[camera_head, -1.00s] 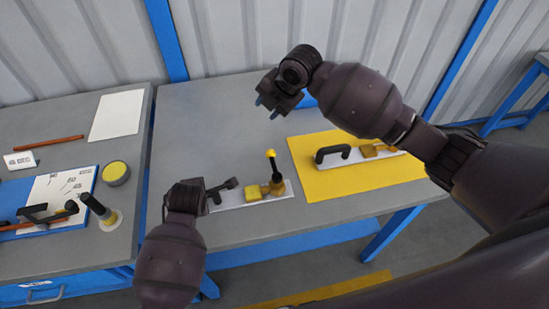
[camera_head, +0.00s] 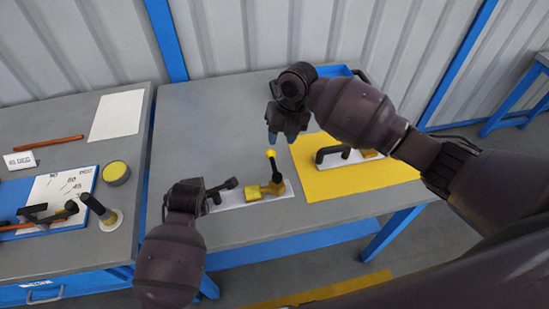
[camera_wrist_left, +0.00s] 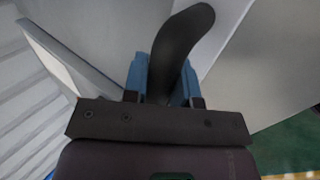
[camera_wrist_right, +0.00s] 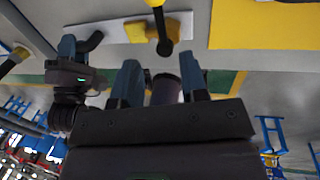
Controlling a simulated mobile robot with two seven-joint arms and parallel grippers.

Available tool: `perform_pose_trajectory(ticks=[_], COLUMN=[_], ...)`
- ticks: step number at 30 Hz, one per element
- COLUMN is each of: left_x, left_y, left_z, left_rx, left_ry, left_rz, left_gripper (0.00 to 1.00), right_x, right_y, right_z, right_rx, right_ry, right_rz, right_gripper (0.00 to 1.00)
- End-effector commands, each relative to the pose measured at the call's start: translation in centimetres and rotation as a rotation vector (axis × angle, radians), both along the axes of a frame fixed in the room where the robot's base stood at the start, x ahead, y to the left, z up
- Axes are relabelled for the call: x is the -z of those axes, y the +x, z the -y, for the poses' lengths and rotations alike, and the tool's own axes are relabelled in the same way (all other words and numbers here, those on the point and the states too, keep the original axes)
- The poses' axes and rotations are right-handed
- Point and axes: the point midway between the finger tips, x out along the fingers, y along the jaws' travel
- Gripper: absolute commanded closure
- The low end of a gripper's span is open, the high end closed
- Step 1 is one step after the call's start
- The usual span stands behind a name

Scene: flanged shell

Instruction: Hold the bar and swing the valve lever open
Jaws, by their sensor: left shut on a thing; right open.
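The near valve fixture is a white plate (camera_head: 236,203) with a black bar (camera_head: 228,185) at its left and a brass-yellow valve (camera_head: 265,190) at its right. A black lever (camera_head: 275,170) with a yellow knob (camera_head: 271,154) stands up from the valve. My left gripper (camera_head: 212,194) is at the bar; in the left wrist view its blue fingers are shut on the black bar (camera_wrist_left: 178,50). My right gripper (camera_head: 288,138) is open and empty, above and just behind the knob, apart from it. The right wrist view shows the valve (camera_wrist_right: 145,30) beyond the parted fingers (camera_wrist_right: 160,85).
A similar fixture with a black handle (camera_head: 330,154) lies on a yellow mat (camera_head: 360,183) at the right, partly hidden by my right arm. The left table holds an angle chart (camera_head: 75,183), a yellow-topped round tin (camera_head: 115,172) and a dark upright handle (camera_head: 98,208).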

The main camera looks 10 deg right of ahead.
Motion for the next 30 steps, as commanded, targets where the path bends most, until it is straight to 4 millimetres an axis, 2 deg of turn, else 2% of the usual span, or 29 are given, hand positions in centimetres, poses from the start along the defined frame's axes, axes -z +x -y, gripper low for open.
perform_pose_trajectory(ticks=[9, 15, 21, 30], left_x=[0.0, 0.0, 0.0, 0.0], left_y=[0.0, 0.0, 0.0, 0.0], left_z=[0.0, 0.0, 0.0, 0.0], left_rx=[0.001, 0.001, 0.001, 0.001], left_ry=[-0.001, -0.001, -0.001, -0.001], left_rz=[0.0, 0.0, 0.0, 0.0], left_gripper=[1.0, 1.0, 1.0, 1.0], right_x=[5.6, 8.1, 9.3, 9.4], right_y=[-0.1, 0.0, 0.0, 0.0], right_z=[-1.2, -1.7, -1.9, -1.9], right_rx=[0.002, 0.002, 0.002, 0.001], right_ry=[0.003, 0.001, 0.002, 0.001], right_rz=[-0.004, -0.001, 0.0, 0.001], right_gripper=[0.6, 0.6, 0.6, 0.61])
